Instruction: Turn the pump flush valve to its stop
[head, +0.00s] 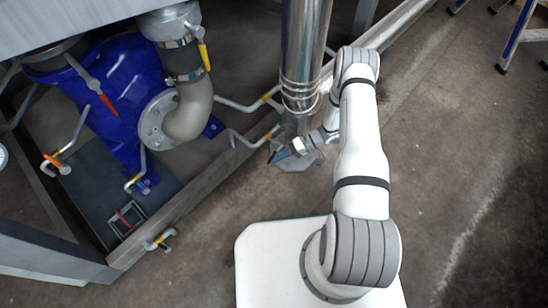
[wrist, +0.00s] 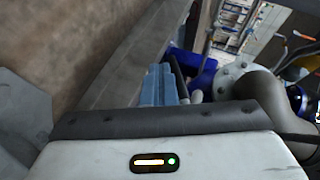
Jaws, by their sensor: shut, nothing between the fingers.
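A blue pump (head: 118,75) with a grey elbow pipe (head: 188,115) stands at the left in the head view. A lever with a red grip (head: 107,103) lies across it, and a yellow lever (head: 205,57) sits on the pipe above the elbow. I cannot tell which handle is the pump flush valve. My gripper (head: 276,153) is right of the pump, apart from it, near the foot of a steel column. In the wrist view its blue fingers (wrist: 161,85) are shut and empty. Blue pump parts (wrist: 190,65) show beyond them.
A grey frame beam (head: 205,190) runs between my arm and the pump. Bent rods with yellow bands (head: 270,95) stick out over it. The shiny steel column (head: 304,55) stands close beside my gripper. The floor at right is clear; ladder legs (head: 515,35) stand at top right.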

